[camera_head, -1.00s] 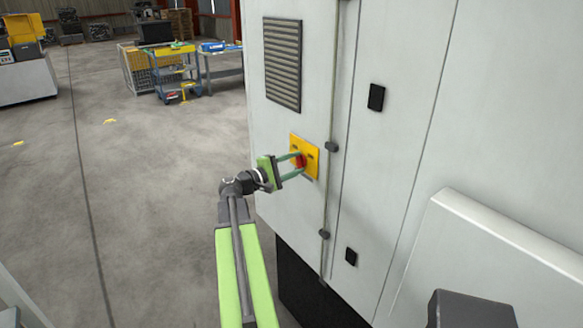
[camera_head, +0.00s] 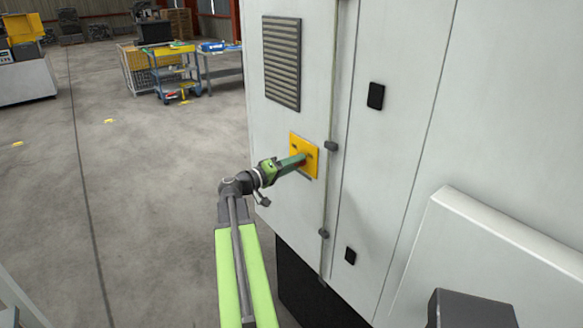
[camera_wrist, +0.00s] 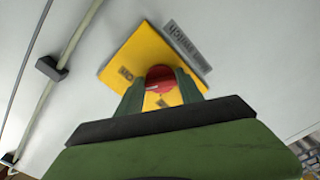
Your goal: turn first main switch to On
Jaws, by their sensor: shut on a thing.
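The main switch is a red knob (camera_wrist: 159,78) on a square yellow plate (camera_head: 310,149) on the light grey cabinet. In the wrist view the yellow plate (camera_wrist: 133,55) looks tilted, with small dark labels. A printed sticker (camera_wrist: 184,44) sits beside it; I can read only part of it. My gripper (camera_wrist: 161,88) is shut on the red knob, one green finger on each side. In the head view my gripper (camera_head: 302,160) reaches the plate with its fingers lined up one behind the other, and they hide the knob. Which label the knob points at is unclear.
The cabinet (camera_head: 390,190) fills the right side, with a vent grille (camera_head: 282,63) above the plate and a vertical rod with a dark latch (camera_head: 331,146) just right of it. A trolley (camera_head: 175,75) stands far back. The floor left of my arm is clear.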

